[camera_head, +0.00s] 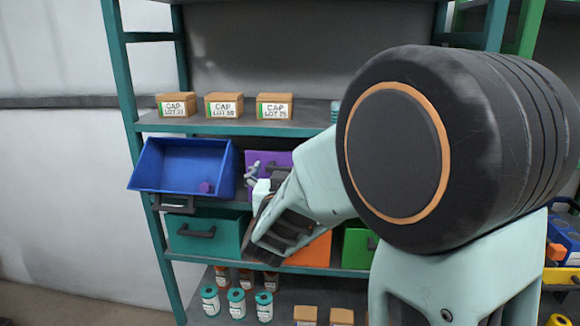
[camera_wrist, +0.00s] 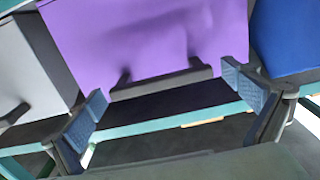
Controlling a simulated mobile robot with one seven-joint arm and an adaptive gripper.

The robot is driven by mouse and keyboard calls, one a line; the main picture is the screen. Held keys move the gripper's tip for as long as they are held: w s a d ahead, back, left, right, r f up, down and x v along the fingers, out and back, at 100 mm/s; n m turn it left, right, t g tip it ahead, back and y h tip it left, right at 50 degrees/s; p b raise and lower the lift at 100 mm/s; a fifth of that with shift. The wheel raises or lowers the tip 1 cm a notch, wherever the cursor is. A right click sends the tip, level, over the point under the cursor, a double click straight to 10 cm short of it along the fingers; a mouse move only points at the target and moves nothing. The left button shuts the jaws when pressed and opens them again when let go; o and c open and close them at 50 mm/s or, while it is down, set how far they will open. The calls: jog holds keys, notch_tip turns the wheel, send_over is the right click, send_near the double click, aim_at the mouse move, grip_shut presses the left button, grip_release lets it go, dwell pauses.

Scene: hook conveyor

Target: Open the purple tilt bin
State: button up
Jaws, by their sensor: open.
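The purple tilt bin (camera_head: 284,157) is on the shelf right of the blue bin in the head view, largely hidden by my arm. Its visible front looks upright. In the wrist view the purple front (camera_wrist: 150,38) fills the upper middle, with a dark bar handle (camera_wrist: 163,82) along its lower edge. My gripper (camera_wrist: 165,88) is open, with one blue-padded finger near each end of the handle. I cannot tell whether the fingers touch it. In the head view my gripper (camera_head: 254,178) is in front of the purple bin's left part.
The blue bin (camera_head: 180,165) is tilted open with a small purple thing inside. Below are a teal bin (camera_head: 205,234), an orange bin (camera_head: 311,250) and a green bin (camera_head: 356,246). Cardboard boxes (camera_head: 223,105) stand on the shelf above. A grey bin (camera_wrist: 30,65) borders the purple one in the wrist view.

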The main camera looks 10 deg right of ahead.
jog(key=c, duration=1.7)
jog(key=shift+f, duration=0.1)
